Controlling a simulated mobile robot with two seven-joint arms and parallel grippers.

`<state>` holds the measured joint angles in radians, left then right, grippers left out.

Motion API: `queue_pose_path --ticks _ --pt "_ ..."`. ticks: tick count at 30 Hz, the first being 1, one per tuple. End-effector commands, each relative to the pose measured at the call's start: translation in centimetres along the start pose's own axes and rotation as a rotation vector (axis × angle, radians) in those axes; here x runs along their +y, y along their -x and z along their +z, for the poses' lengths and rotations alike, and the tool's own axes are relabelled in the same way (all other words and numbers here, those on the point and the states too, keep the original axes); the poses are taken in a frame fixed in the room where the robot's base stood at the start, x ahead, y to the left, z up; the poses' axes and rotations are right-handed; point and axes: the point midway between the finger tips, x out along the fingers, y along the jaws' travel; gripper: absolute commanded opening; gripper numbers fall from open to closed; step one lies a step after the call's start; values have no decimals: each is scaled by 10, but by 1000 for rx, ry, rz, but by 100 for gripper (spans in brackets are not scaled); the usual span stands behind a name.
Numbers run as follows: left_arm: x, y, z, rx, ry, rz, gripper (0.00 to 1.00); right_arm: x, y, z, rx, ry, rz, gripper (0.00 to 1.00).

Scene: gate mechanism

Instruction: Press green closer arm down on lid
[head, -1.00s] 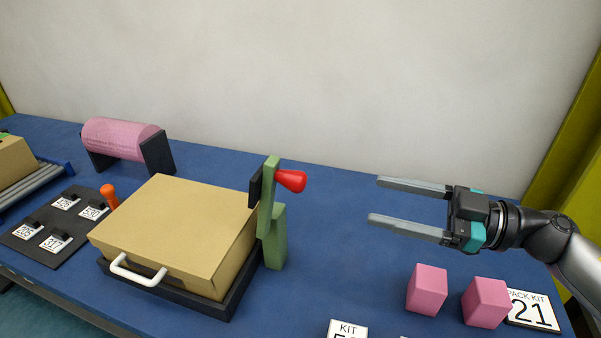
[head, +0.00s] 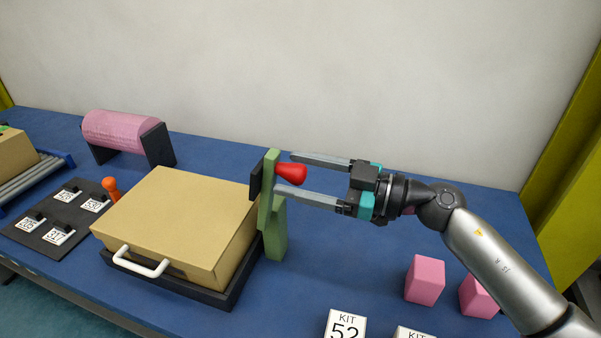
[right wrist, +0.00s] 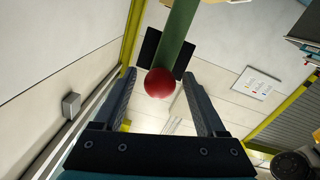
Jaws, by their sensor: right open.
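The green closer arm (head: 267,190) stands upright on its green post (head: 276,235) at the right side of the tan box. It carries a red knob (head: 291,173) and a dark pad (head: 255,180). The tan lid (head: 180,215) lies closed on the box, with a white handle (head: 140,265) in front. My right gripper (head: 284,174) is open, its fingertips on either side of the red knob. In the right wrist view the red knob (right wrist: 160,83) shows between the open fingers, with the green arm (right wrist: 178,35) behind it. Whether a finger touches the knob I cannot tell. My left gripper is not in view.
A pink roll (head: 122,131) on dark supports stands at the back left. A dark board (head: 58,230) with numbered tags and an orange knob (head: 110,188) lie left of the box. Pink blocks (head: 425,279) and a KIT 52 card (head: 346,325) are at the front right.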

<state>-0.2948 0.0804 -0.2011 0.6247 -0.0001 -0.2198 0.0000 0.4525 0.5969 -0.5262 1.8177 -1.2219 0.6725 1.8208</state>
Motion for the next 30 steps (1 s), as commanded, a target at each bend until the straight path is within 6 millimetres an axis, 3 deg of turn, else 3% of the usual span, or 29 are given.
queue_pose_path --ticks 5,24,30 --pt "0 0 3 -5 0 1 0 0 0 0 0 0 0 74" --pt "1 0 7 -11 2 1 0 0 0 0 0 0 0 3" --pt "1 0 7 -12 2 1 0 0 0 0 0 0 0 0"
